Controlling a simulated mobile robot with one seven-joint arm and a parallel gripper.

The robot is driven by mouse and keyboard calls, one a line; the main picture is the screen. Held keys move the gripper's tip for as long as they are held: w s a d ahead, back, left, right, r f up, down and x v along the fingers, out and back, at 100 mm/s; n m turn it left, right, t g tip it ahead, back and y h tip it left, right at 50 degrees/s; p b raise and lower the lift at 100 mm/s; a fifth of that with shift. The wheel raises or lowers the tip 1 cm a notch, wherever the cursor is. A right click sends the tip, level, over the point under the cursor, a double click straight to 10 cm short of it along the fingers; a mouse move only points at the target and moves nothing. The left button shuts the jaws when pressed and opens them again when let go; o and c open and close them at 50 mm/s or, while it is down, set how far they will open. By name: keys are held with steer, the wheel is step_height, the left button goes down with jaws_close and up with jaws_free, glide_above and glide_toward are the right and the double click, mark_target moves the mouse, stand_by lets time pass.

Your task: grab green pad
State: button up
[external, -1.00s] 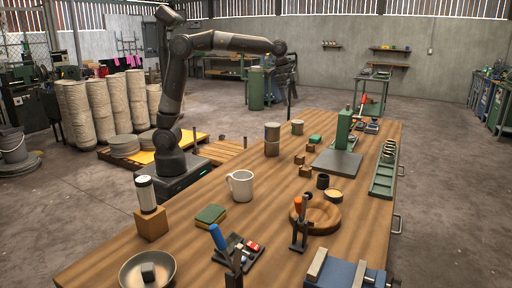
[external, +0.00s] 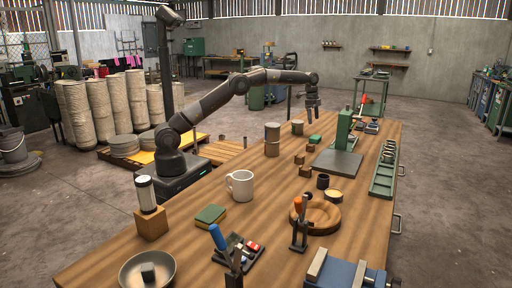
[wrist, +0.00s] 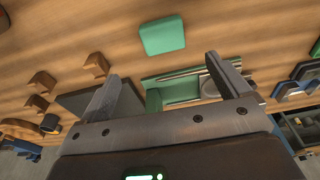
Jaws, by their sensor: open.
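A small green pad (external: 315,139) lies flat on the wooden workbench (external: 180,245) toward its far end, left of a green stand. In the wrist view the green pad (wrist: 162,35) sits just beyond the fingertips, roughly centred between them, with nothing covering it. My gripper (external: 312,113) hangs above the pad, fingers pointing down; it also shows in the wrist view (wrist: 166,72), open, with nothing between the fingers. A second, green and tan pad (external: 210,215) lies at the near left of the bench, beside the white mug.
A green upright stand (external: 343,128) on a dark plate (external: 336,163) stands close right of the pad. Several brown blocks (external: 305,171) lie nearer the camera.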

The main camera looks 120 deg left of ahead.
mark_target(315, 137)
steer(key=f, duration=0.3)
steer(key=w+f, duration=0.1)
steer(key=f, duration=0.6)
steer(key=shift+w+a+f, duration=0.25)
steer(key=shift+w+f, duration=0.05)
steer(key=shift+w, duration=0.05)
steer(key=shift+c, duration=0.4)
steer(key=c, duration=1)
steer(key=shift+r, duration=0.1)
